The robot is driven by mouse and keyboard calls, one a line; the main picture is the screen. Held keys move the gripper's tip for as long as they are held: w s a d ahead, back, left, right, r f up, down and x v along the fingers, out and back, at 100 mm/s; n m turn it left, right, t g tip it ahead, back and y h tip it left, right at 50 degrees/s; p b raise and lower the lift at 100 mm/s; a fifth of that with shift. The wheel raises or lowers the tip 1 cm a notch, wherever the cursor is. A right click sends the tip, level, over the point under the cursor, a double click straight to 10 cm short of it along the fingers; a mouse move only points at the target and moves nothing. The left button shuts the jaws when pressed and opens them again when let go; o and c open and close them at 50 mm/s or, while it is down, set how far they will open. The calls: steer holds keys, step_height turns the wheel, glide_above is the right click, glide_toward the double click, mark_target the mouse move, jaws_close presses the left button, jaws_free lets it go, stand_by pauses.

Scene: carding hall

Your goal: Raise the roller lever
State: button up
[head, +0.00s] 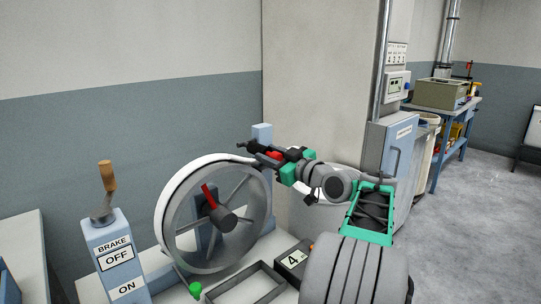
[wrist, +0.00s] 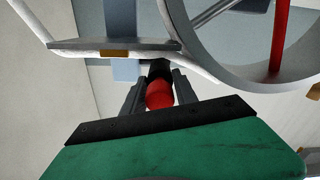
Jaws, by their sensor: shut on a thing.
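My gripper (head: 268,155) is at the upper right of the large grey wheel (head: 177,256). It is shut on a red grip with a black collar, which I take to be the roller lever (head: 274,155). In the wrist view the red grip (wrist: 159,95) sits between the two dark fingers, with the black collar just beyond it. A black bar reaches left from the gripper above the wheel's rim. The fingers and arm hide part of the lever, so its pivot is unclear.
A white band (head: 175,185) runs over the wheel and off to the right behind my arm. A brake box (head: 117,270) with a wooden-handled lever (head: 108,178) stands at left. Open floor lies at right.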

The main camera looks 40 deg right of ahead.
jaws_close()
stand_by(0.7)
